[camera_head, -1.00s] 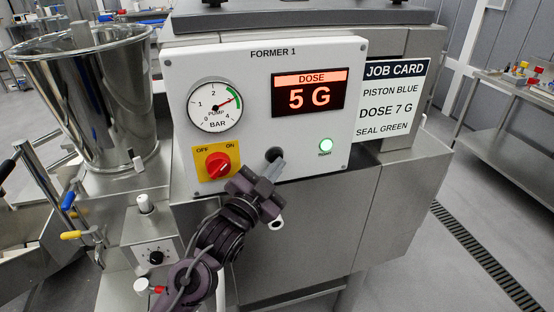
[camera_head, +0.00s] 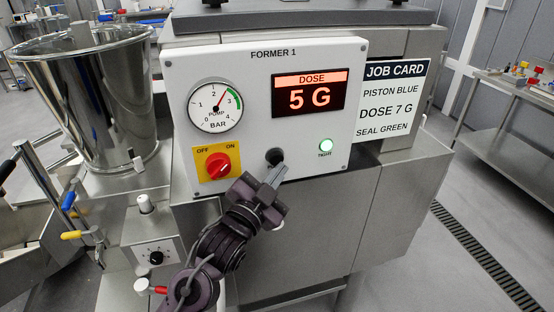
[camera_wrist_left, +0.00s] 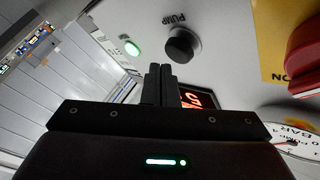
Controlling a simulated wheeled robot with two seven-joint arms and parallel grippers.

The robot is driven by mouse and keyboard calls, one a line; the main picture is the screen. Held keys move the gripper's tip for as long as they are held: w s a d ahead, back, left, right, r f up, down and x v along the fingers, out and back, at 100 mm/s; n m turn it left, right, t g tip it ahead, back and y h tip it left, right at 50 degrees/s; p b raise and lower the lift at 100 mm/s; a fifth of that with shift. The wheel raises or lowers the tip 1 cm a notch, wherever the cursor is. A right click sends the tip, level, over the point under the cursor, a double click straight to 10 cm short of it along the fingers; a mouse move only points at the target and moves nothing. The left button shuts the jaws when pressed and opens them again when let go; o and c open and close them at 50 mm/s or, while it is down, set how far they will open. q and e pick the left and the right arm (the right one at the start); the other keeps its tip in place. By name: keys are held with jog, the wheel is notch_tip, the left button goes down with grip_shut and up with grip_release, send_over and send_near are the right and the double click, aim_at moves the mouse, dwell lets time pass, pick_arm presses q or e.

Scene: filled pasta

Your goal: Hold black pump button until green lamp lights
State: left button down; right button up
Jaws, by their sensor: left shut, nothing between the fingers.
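The black pump button (camera_head: 275,155) is on the white FORMER 1 panel (camera_head: 255,120); the left wrist view also shows it (camera_wrist_left: 182,45), labelled PUMP. My left gripper (camera_head: 279,168) is shut and empty. Its fingertips are just below and right of the button in the head view. In the left wrist view the fingertips (camera_wrist_left: 159,70) appear beside the button, with panel visible between. The lamp (camera_head: 326,146), labelled TIGHT, glows green; it also glows in the left wrist view (camera_wrist_left: 132,48). My right gripper is not in view.
The pump gauge (camera_head: 214,106) needle points a little above 2 bar. The red rotary switch (camera_head: 217,166) is left of the button. The display (camera_head: 309,93) reads DOSE 5 G; the job card (camera_head: 391,100) reads DOSE 7 G. A steel hopper (camera_head: 95,100) stands left.

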pick_arm(q)
jog(key=s, duration=0.1)
jog(key=s+d, duration=0.1)
jog(key=s, duration=0.2)
jog(key=shift+s+d, duration=0.25)
jog(key=shift+s, duration=0.15)
dwell(0.4)
